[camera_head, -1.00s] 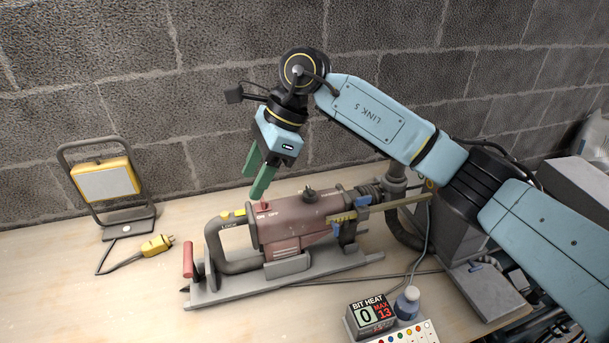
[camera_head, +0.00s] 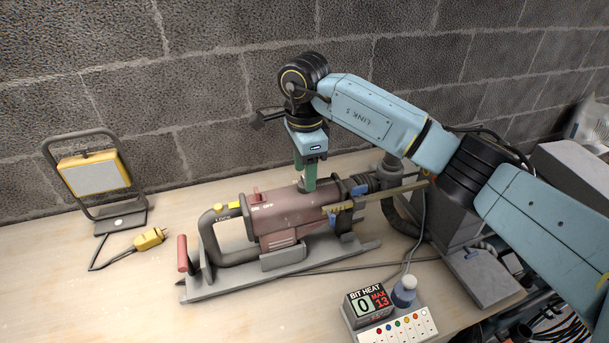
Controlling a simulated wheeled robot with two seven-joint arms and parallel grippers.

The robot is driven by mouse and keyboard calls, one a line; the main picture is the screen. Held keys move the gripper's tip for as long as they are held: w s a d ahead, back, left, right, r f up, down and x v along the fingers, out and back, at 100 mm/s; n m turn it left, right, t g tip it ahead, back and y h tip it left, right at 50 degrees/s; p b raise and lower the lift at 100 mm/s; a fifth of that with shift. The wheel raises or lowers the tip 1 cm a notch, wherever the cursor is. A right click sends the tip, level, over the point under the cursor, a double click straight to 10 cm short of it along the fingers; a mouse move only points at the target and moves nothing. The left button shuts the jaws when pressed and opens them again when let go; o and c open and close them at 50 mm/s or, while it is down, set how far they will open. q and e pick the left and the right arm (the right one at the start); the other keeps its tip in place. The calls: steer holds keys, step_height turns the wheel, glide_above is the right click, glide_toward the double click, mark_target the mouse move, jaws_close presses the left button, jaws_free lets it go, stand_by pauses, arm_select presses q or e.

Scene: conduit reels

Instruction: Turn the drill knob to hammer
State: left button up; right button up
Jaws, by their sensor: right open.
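The drill (camera_head: 290,215) has a dull red body and lies on a grey cradle (camera_head: 205,288) on the bench. Its dark mode knob (camera_head: 301,187) sits on top of the body and is mostly hidden behind the green fingers. My right gripper (camera_head: 308,186) points down over the knob, its jaws open, with fingertips at knob height. I cannot tell whether they touch it. The knob's setting cannot be read. A small red switch (camera_head: 256,192) and a yellow lock button (camera_head: 229,206) are left of it. My left gripper is not in view.
A bit heat display (camera_head: 368,304) reads 0, max 13, on a box with coloured buttons, beside a blue bottle (camera_head: 404,291). A yellow work lamp (camera_head: 95,174) and its plug (camera_head: 150,238) are at left. A block wall stands behind. The bench's front left is clear.

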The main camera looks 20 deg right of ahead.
steer(key=shift+f, duration=0.9)
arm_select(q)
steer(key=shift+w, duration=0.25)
arm_select(e)
steer(key=shift+f, duration=0.25)
steer(key=c, duration=1)
steer(key=shift+o, duration=0.2)
